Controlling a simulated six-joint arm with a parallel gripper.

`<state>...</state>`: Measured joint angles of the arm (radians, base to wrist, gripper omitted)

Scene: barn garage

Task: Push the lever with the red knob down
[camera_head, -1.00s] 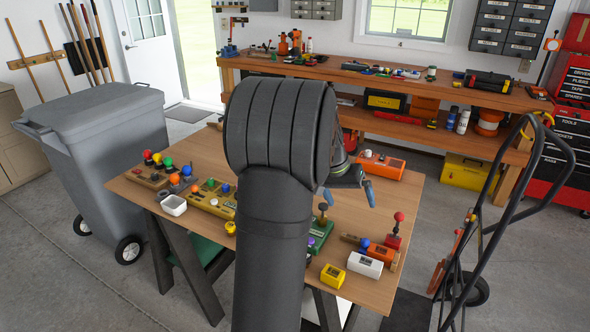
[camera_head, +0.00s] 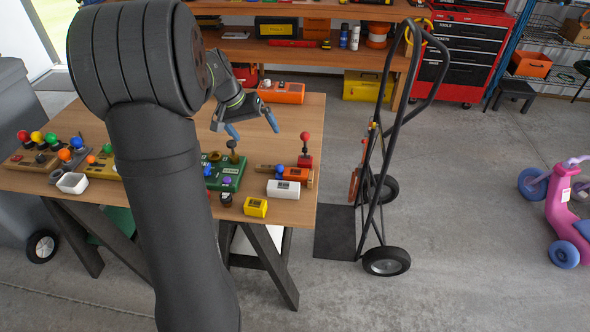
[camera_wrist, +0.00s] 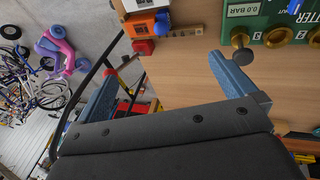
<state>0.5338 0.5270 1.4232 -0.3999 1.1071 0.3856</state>
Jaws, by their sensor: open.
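A lever with a red knob (camera_head: 305,136) stands upright on a small red base at the right part of the wooden table (camera_head: 291,104). Its red base also shows in the wrist view (camera_wrist: 143,47), near the left finger. Another red knob (camera_head: 22,135) is on a wooden board at the table's far left. My gripper (camera_head: 252,127) is open and empty, its blue-tipped fingers apart, to the left of the right-hand red knob. The fingers also show in the wrist view (camera_wrist: 162,66), with bare tabletop between them. No contact with the lever is visible.
Beside the lever are an orange box with a blue knob (camera_head: 280,171), a white box (camera_head: 283,190) and a yellow box (camera_head: 255,207). A green panel (camera_head: 226,171) with a dark-knobbed lever lies left. A hand truck (camera_head: 381,150) stands right of the table.

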